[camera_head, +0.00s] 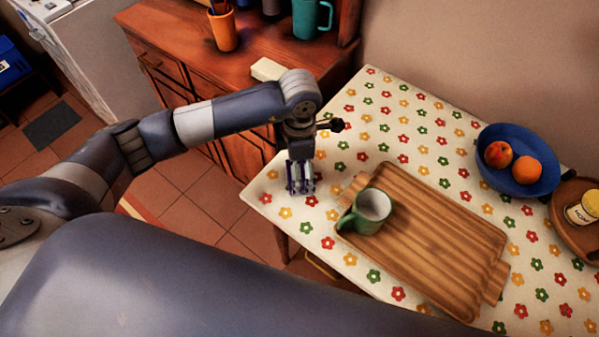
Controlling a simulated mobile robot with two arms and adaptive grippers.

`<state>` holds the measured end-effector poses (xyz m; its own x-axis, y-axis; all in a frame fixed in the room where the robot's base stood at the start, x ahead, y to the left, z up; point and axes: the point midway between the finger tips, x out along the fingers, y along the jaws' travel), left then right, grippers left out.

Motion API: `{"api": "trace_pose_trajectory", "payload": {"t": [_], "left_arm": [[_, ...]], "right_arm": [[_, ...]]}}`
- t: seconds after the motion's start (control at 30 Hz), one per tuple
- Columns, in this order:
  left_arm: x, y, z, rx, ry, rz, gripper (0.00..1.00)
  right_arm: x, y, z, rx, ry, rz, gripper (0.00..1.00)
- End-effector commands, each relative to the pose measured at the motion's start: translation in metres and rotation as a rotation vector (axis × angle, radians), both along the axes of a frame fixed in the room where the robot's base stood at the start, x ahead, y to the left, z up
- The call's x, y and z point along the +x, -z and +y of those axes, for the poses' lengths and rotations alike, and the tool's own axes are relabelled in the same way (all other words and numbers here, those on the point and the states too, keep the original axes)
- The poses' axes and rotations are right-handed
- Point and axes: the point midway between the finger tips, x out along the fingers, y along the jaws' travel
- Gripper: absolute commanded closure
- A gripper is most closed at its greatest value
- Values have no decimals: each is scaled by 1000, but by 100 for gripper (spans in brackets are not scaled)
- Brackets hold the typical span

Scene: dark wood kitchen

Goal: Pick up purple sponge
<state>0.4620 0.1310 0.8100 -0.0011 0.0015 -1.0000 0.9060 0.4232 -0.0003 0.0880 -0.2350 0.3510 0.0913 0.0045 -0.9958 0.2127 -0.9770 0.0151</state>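I see no clear purple sponge in the head view. My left gripper (300,190) points down above the near left corner of the flowered tablecloth (368,100), to the left of the wooden tray (440,240). Its fingers are small and dark with a purplish tint; I cannot tell whether they are apart or hold something. My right gripper is out of view.
A green mug (366,214) stands on the tray's left end. A wooden dresser (170,45) behind carries cups and a pale block (267,70).

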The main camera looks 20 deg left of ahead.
Motion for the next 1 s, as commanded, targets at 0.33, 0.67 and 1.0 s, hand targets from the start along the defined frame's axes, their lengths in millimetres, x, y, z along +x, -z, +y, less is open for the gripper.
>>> {"api": "trace_pose_trajectory", "payload": {"t": [0.33,0.67,1.0], "left_arm": [[1,21,0,-1,0,-2,2],[0,21,0,0,0,-1,26],[0,21,0,0,0,-1,35]], "right_arm": [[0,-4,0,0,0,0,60],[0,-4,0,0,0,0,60],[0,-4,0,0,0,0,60]]}}
